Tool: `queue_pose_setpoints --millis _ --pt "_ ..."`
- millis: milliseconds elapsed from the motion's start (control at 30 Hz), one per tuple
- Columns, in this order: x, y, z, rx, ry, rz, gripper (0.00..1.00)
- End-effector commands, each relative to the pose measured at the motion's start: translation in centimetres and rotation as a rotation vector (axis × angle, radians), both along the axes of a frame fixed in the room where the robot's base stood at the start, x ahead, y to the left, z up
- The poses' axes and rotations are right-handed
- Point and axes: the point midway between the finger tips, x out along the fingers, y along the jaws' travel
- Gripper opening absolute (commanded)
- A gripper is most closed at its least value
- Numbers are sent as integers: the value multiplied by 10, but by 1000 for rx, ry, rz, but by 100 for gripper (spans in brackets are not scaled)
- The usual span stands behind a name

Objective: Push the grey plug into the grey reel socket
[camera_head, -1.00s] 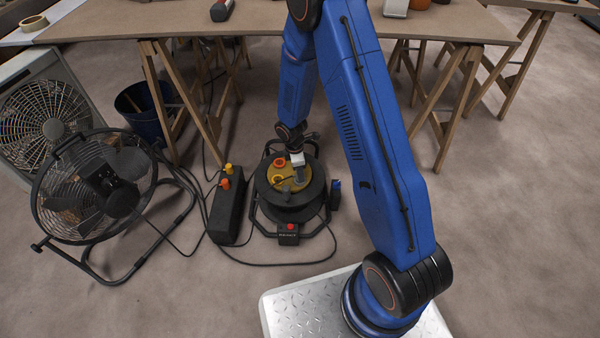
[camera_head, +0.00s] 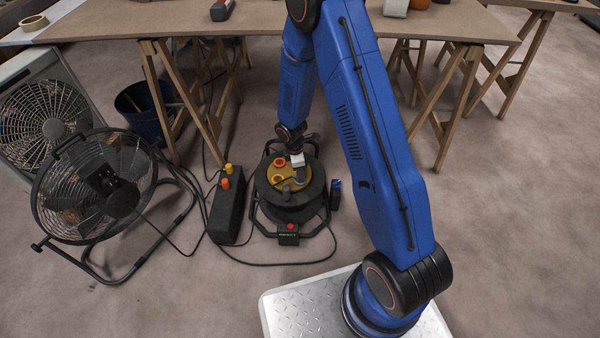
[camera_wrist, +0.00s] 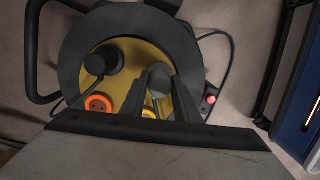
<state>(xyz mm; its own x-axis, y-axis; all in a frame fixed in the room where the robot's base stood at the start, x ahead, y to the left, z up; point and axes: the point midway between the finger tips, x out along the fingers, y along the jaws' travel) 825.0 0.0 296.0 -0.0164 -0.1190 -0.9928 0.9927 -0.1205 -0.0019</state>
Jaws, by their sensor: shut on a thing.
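The cable reel (camera_head: 264,192) stands on the floor with its yellow face (camera_head: 272,169) turned up; the face also shows in the wrist view (camera_wrist: 127,46). My gripper (camera_wrist: 160,84) is shut on the grey plug (camera_wrist: 160,75), which is over the right part of the face. In the head view the gripper (camera_head: 299,168) points down at the reel. The grey socket is hidden behind the plug and fingers, so I cannot tell how deep the plug sits. An orange socket (camera_wrist: 98,103), a yellow socket (camera_wrist: 149,113) and a black plug (camera_wrist: 103,61) show on the face.
A black power box (camera_head: 227,210) with orange and yellow plugs stands left of the reel. A floor fan (camera_head: 105,190) is farther left. Cables run over the floor around the reel. A trestle table (camera_head: 260,22) is behind.

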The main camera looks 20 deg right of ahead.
Motion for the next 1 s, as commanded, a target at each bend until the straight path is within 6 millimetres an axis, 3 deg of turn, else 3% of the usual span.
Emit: queue_pose_setpoints --millis 333,367,433,467,767,1000 --pt "0 0 -6 -1 1 1 8" --pt "0 0 -6 -1 1 1 30" --pt "0 0 -6 -1 0 1 47" --pt "0 0 -6 0 0 1 50" --pt "0 0 -5 0 0 0 50" --pt "1 2 15 0 -2 0 50"
